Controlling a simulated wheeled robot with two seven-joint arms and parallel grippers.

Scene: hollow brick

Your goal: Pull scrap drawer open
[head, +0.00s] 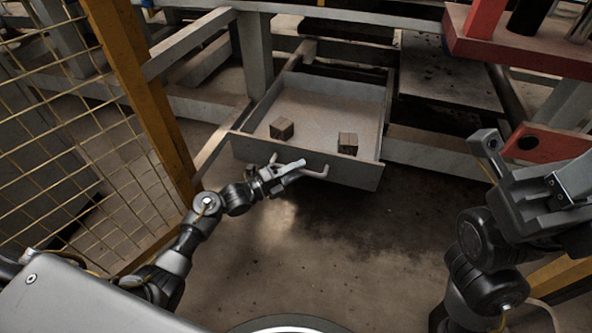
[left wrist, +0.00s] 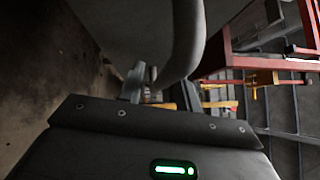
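The scrap drawer (head: 362,172) is a grey metal tray that stands pulled out from the frame. Its inside shows, with two small brown blocks, one at the left (head: 282,128) and one at the right (head: 347,143). A bent bar handle (head: 318,173) is on its front; it also shows large and close in the left wrist view (left wrist: 190,45). My left gripper (head: 288,170) is at the handle's left part and looks shut on it; one finger is partly hidden by the bar. My right gripper (head: 522,165) is open and empty, apart from the drawer at the right.
A yellow mesh fence (head: 80,140) with an orange post (head: 140,90) stands at the left. A red bench (head: 520,50) is at the upper right. The concrete floor (head: 330,250) before the drawer is clear.

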